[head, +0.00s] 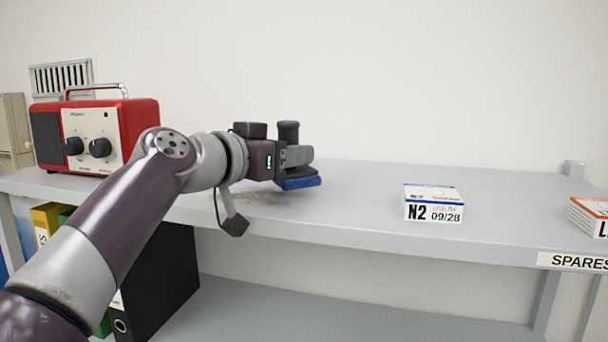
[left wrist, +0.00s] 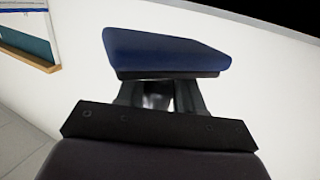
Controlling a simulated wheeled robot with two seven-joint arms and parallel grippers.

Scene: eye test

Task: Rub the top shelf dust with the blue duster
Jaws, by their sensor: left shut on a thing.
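My left gripper (head: 298,158) is shut on the blue duster (head: 298,183) over the top shelf (head: 350,215). The duster's blue pad is at or just above the shelf surface; I cannot tell whether it touches. A dark knob-like handle stands above the fingers. In the left wrist view the duster (left wrist: 165,50) shows as a dark blue block at the fingertips. A faint greyish dust patch (head: 262,198) lies on the shelf below and left of the duster, partly hidden by my arm. My right gripper is not in view.
A red radio (head: 140,115) stands on the shelf at left. A white N2 box (head: 433,203) stands right of the duster, and another box (head: 592,215) at the far right edge. Binders (head: 165,275) stand below. The shelf between duster and N2 box is clear.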

